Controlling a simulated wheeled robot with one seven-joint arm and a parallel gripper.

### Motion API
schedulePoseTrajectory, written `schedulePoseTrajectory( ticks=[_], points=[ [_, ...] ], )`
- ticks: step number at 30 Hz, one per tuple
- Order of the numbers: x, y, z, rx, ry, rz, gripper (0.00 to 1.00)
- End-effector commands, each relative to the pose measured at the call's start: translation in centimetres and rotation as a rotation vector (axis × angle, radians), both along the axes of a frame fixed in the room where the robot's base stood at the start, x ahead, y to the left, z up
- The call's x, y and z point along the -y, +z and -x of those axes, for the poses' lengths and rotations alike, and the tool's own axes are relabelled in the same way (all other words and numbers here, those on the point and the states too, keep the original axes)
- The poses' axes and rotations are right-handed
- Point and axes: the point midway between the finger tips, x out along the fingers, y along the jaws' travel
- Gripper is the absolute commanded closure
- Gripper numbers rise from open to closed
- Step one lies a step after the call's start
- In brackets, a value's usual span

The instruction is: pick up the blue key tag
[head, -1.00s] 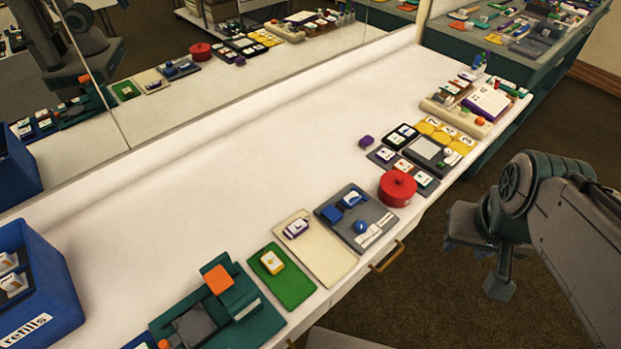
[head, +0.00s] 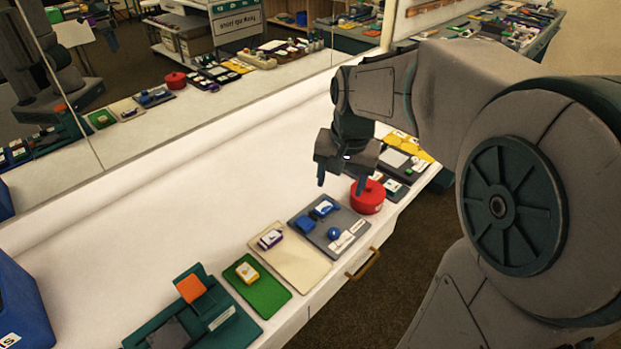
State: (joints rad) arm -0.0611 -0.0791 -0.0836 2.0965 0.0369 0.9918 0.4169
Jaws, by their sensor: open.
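A grey mat (head: 352,228) near the table's front edge holds small blue things. One is a blue piece with a white face (head: 324,208), one a plain blue block (head: 305,223), and one a round blue piece (head: 333,233). I cannot tell for sure which is the blue key tag; the white-faced piece looks most like a tag. My gripper (head: 341,184) points down, open and empty, above the table. In the picture it is just above the grey mat and beside the red pot, touching neither.
A red lidded pot (head: 368,197) stands right of the grey mat. Left are a cream mat (head: 300,265) with a purple-and-white piece, a green mat (head: 272,290) and a teal stand (head: 222,318). A mirror (head: 200,90) runs along the back. The white tabletop (head: 160,215) behind the mats is clear.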

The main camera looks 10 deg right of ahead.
Motion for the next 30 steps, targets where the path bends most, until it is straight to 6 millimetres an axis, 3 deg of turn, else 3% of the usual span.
schedulePoseTrajectory(
  ticks=[1, 6, 12, 20, 30],
  points=[
    [0.0, -1.2, -2.1, -0.022, -0.053, -0.006, 0.40],
    [0.1, -4.1, -7.9, -0.079, -0.242, -0.015, 0.40],
    [0.1, -7.4, -12.7, -0.123, -0.408, -0.005, 0.40],
    [0.1, -9.8, -14.7, -0.142, -0.485, 0.002, 0.40],
    [0.2, -16.0, -14.6, -0.143, -0.486, 0.003, 0.40]
  ],
)
